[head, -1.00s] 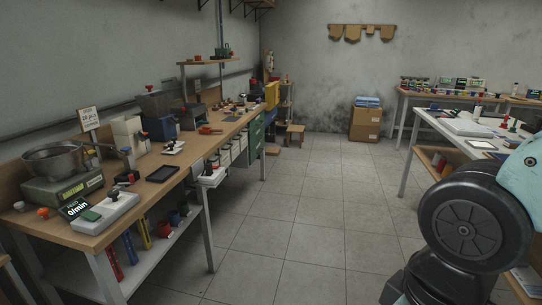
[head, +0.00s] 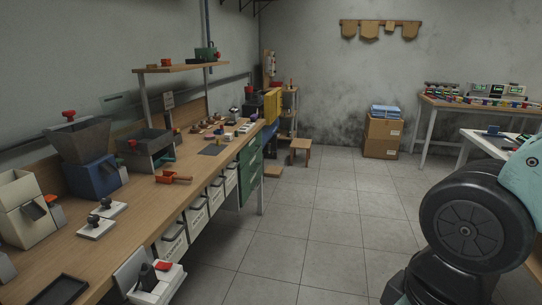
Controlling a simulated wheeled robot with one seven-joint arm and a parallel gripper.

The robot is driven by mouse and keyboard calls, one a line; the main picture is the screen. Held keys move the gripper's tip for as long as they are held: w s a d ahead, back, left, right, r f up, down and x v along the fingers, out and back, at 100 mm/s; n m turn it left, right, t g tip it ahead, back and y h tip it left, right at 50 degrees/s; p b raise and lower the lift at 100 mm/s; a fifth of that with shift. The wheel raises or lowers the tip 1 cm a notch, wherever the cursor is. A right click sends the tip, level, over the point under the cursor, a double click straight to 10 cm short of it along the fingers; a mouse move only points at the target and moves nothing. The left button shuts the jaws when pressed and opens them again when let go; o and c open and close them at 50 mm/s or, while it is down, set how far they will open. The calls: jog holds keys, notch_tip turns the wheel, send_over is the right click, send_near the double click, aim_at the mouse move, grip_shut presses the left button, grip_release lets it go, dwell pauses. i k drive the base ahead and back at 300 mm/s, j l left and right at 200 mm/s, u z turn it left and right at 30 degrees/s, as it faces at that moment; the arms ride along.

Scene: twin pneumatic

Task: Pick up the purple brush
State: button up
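I cannot make out a purple brush anywhere in the head view. The long wooden workbench (head: 139,215) on the left bears several small items, too small to name surely at its far end. My gripper is out of the picture; only part of my own arm shows at the right edge.
A red scoop-like item (head: 173,178) lies on the bench near a grey bin (head: 147,150). A blue hopper machine (head: 92,178) stands nearer. Cardboard boxes (head: 382,136) and a wooden stool (head: 300,150) stand at the back. The tiled floor (head: 310,220) in the middle is clear.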

aim_at(253, 117)
jog(key=i+u, duration=0.1)
jog(key=i, duration=0.35)
jog(key=i+l+u, duration=0.15)
jog(key=i, duration=0.35)
jog(key=i+l+u, duration=0.1)
jog(key=i, duration=0.35)
jog(key=i+l+u, duration=0.15)
jog(key=i, duration=0.3)
jog(key=i+l+u, duration=0.65)
jog(key=i+j, duration=0.1)
